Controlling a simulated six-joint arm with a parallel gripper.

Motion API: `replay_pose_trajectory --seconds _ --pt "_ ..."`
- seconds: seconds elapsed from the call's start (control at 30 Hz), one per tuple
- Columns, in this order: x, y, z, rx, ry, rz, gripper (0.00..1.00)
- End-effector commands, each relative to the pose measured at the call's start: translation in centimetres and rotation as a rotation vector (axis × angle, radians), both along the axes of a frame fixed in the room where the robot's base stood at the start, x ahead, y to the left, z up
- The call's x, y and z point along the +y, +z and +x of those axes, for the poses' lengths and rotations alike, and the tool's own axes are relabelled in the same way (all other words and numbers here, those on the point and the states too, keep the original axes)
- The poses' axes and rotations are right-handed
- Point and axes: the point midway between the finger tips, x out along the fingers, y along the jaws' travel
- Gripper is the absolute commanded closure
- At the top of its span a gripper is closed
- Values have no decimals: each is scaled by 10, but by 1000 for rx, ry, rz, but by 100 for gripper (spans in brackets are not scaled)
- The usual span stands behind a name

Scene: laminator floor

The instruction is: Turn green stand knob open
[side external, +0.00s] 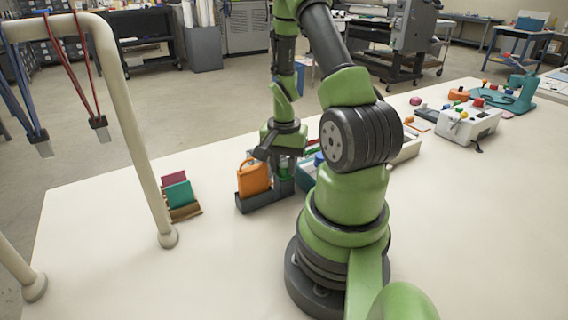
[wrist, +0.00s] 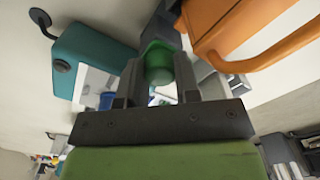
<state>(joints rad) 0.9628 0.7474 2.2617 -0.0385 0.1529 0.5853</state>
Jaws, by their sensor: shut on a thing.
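The green knob (wrist: 158,62) is a rounded green piece between the two dark fingers of my gripper (wrist: 155,88) in the wrist view. My gripper is shut on it, and the fingers hide parts of its sides. In the side external view my gripper (side external: 272,158) points down at a dark stand (side external: 262,199), where a little green (side external: 284,171) shows below the fingers. An orange piece with a loop handle (side external: 253,178) stands in the same dark stand, just left of my gripper. It also shows close by at the upper right in the wrist view (wrist: 240,35).
A rack with red and teal cards (side external: 180,195) stands left of the dark stand. A beige tube frame (side external: 135,125) with hanging cables rises farther left. A white box with colored knobs (side external: 468,122) and a teal device (side external: 512,92) sit at the right.

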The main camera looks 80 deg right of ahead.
Motion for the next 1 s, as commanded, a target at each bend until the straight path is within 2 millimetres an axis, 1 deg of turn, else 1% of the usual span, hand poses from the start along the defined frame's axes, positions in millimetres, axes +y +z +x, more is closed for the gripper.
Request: replay_pose_trajectory --seconds 0.2,0.23,0.33,0.6,0.73,0.87,1.0 --pt "1 0 0 1 -2 2 94" --pt "1 0 0 1 -2 2 68" --pt "1 0 0 1 -2 2 45" --pt "0 0 0 0 0 0 44" --pt "0 7 0 -1 -1 -2 44" --pt "-1 24 1 -4 0 -5 44" --pt "-1 49 1 -4 -1 -6 44"
